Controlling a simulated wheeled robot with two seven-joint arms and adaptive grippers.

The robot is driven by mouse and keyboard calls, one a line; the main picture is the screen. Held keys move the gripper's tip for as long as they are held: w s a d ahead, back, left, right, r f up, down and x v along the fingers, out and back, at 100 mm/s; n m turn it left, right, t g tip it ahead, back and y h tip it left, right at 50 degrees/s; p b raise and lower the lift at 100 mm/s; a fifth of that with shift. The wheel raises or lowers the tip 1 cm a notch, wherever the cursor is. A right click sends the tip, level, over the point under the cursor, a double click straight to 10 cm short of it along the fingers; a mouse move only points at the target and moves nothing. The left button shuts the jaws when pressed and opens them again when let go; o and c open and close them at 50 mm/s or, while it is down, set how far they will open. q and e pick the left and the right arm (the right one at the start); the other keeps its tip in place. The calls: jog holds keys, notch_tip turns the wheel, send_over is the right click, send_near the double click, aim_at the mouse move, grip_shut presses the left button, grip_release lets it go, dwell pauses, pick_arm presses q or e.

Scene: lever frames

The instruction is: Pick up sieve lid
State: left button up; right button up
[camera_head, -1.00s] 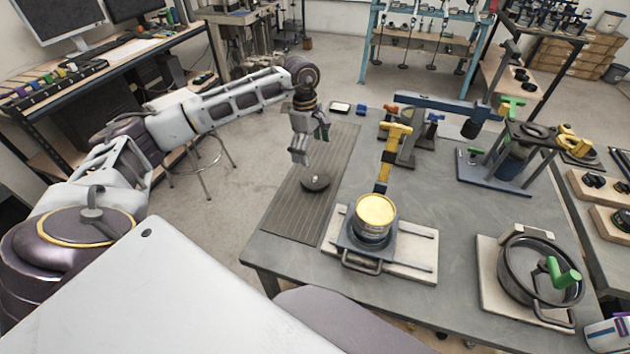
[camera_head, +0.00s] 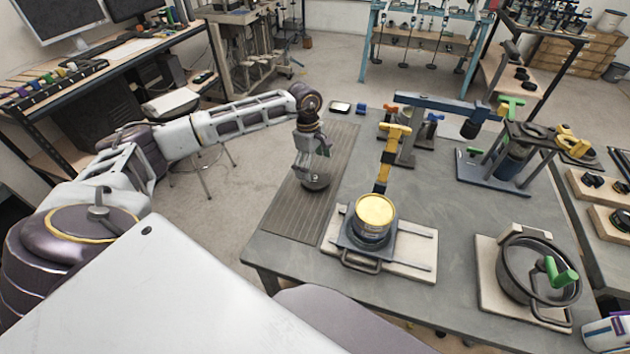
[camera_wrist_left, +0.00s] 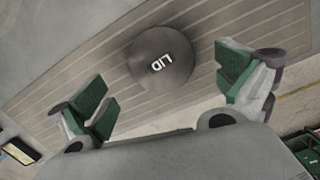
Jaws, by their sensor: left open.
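The sieve lid (camera_head: 316,182) is a dark round disc lying on the grooved grey mat. In the left wrist view the lid (camera_wrist_left: 160,60) shows the white letters "LID" on its top. My left gripper (camera_head: 314,174) is just above the lid and hides part of it in the head view. In the left wrist view its green-padded fingers (camera_wrist_left: 165,98) are spread wide, with the lid between and a little beyond them. The gripper is open and holds nothing. My right gripper is not in view.
The grooved mat (camera_head: 290,215) lies on the left end of the grey table. A yellow-topped can (camera_head: 375,211) stands in a fixture right of it, by a yellow-handled lever (camera_head: 390,150). A round pan-like sieve (camera_head: 535,265) sits at the right.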

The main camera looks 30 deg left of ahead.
aim_at(315, 178)
pick_arm(q)
jog(key=shift+f, duration=0.7)
notch_tip(315, 178, down, 2)
jog(key=shift+d+p, duration=0.1)
jog(key=shift+p, duration=0.4)
jog(key=shift+f, duration=0.75)
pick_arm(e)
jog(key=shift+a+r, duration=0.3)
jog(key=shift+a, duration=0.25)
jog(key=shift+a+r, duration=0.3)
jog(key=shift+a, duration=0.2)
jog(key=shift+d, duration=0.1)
pick_arm(q)
jog(key=c, duration=1.1)
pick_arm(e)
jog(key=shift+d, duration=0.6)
